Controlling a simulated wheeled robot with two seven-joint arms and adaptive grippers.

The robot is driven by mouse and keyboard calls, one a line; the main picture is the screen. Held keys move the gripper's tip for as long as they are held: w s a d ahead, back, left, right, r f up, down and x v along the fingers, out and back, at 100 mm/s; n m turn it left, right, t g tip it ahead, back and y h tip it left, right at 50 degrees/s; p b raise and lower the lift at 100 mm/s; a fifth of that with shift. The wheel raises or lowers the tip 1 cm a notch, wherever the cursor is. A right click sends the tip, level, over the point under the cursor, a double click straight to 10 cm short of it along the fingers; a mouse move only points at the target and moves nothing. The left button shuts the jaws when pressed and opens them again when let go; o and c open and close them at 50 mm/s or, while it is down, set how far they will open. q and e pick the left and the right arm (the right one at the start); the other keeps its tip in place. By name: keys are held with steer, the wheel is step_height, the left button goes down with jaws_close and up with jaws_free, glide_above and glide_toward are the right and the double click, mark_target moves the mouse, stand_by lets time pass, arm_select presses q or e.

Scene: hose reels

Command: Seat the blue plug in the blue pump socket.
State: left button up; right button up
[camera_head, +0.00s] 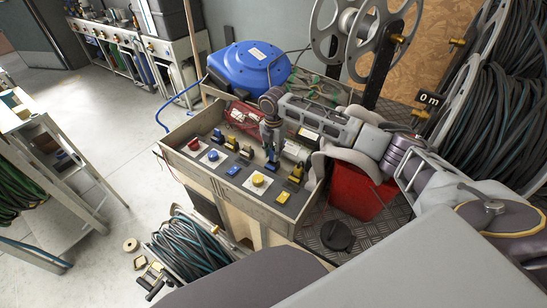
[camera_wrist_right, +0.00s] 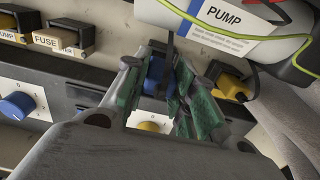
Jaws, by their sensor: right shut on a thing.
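My right gripper (camera_head: 271,147) reaches over the socket panel (camera_head: 214,171) from the right. In the right wrist view its green-padded fingers (camera_wrist_right: 168,100) are shut on the blue plug (camera_wrist_right: 156,72), with a dark cable rising from it. The plug is at the panel's back row, in front of the white unit labelled PUMP (camera_wrist_right: 225,18). The fingers and plug cover the blue pump socket, so I cannot tell whether the plug is in it or just above it. My left gripper is out of view.
A yellow knob (camera_head: 257,181), a blue knob (camera_head: 213,155) and a red knob (camera_head: 194,144) stand on the panel. A yellow connector (camera_wrist_right: 232,85) sits close right of the fingers. A blue hose reel (camera_head: 248,66) and red bin (camera_head: 358,190) are nearby.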

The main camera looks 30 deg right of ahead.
step_height(320, 180, down, 2)
steer(key=shift+f, duration=0.15)
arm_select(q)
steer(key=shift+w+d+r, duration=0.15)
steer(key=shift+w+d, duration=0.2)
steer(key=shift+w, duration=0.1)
arm_select(e)
steer(key=shift+f, duration=0.35)
steer(key=shift+f, duration=0.15)
steer(key=o, duration=1)
steer(key=shift+c, duration=0.2)
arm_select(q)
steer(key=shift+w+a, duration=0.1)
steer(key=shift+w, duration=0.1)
arm_select(e)
steer(key=shift+o, duration=0.4)
steer(key=shift+r, duration=0.2)
